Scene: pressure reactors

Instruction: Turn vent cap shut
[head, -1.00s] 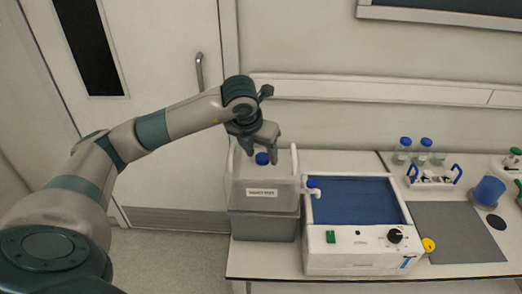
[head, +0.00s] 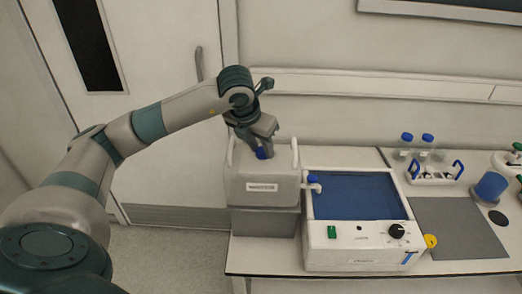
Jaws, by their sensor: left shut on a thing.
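The blue vent cap (head: 261,154) sits on top of a grey-white carboy (head: 262,173) with a label on its front and a darker grey lower part. My left gripper (head: 261,152) reaches down from above and is shut on the blue cap, hiding part of it. The cap still appears to be on the carboy top. My right gripper is not in view.
A white water bath (head: 356,259) with a blue interior, a small blue-handled tap and a black knob stands right of the carboy. Farther right are a grey mat (head: 455,235), a bottle rack (head: 433,180), a blue cup (head: 490,186) and blue-capped bottles (head: 427,139). A wall rises behind.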

